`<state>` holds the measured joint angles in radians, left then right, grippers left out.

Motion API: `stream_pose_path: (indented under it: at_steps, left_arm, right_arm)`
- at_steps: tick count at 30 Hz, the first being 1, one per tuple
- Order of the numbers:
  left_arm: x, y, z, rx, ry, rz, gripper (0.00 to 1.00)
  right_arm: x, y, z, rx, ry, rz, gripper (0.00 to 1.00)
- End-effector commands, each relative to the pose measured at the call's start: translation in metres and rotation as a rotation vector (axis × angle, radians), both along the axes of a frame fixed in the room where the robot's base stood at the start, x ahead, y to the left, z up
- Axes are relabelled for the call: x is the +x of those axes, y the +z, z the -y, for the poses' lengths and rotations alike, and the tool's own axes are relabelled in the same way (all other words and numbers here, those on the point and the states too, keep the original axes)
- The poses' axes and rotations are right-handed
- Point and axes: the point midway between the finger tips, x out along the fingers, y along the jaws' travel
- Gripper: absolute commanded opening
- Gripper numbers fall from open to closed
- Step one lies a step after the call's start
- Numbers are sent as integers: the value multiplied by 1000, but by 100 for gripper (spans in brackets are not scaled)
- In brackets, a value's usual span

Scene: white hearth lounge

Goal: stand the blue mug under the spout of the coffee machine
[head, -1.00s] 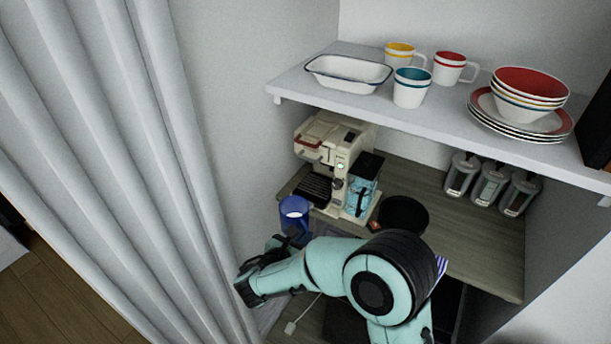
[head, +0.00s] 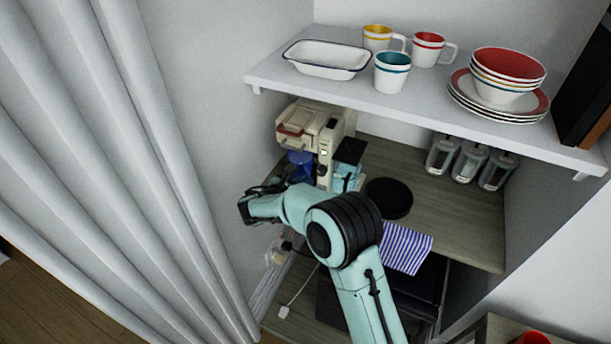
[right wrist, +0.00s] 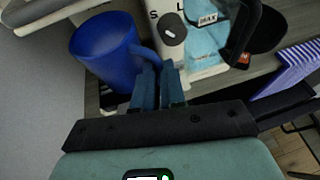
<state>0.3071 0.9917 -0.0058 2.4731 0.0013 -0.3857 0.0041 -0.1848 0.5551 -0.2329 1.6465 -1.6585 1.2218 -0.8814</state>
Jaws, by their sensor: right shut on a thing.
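The blue mug (head: 299,162) is at the front of the cream coffee machine (head: 337,132), below its overhanging head in the head view. In the right wrist view the blue mug (right wrist: 105,48) fills the upper left, with its handle towards my fingers. My right gripper (right wrist: 160,80) is shut on the mug's handle. In the head view my arm hides the fingertips and the mug's lower part. The spout and drip tray are hidden, so I cannot tell whether the mug touches the tray. My left gripper is not in view.
A black round pan (head: 389,198) and a blue-striped cloth (head: 407,248) lie right of the machine. Several lidded jars (head: 470,162) stand farther right. A white shelf (head: 420,108) with cups, bowls, plates and a dish hangs above. A grey curtain (head: 130,170) is at left.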

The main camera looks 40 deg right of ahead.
Motion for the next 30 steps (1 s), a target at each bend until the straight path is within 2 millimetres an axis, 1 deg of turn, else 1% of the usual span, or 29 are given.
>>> stream_pose_path:
  at_steps: [6,9,10,18,22,23,24,25,30]
  left_arm:
    - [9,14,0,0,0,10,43]
    - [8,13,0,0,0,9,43]
    - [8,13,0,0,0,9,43]
    - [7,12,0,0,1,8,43]
    - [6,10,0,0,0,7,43]
    - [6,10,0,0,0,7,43]
    - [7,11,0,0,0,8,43]
    - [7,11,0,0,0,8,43]
    - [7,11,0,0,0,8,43]
  right_arm:
    - [26,4,27,-4,-4,4,0]
    - [25,-11,26,-1,-1,0,0]
    - [25,-13,26,-2,-1,0,0]
    - [25,-14,26,-2,-1,3,0]
    - [24,-18,25,-2,0,1,0]
    - [24,-19,25,0,0,0,20]
    - [24,-18,25,0,0,0,33]
    - [24,-18,25,0,0,0,36]
    - [24,-18,25,0,0,0,36]
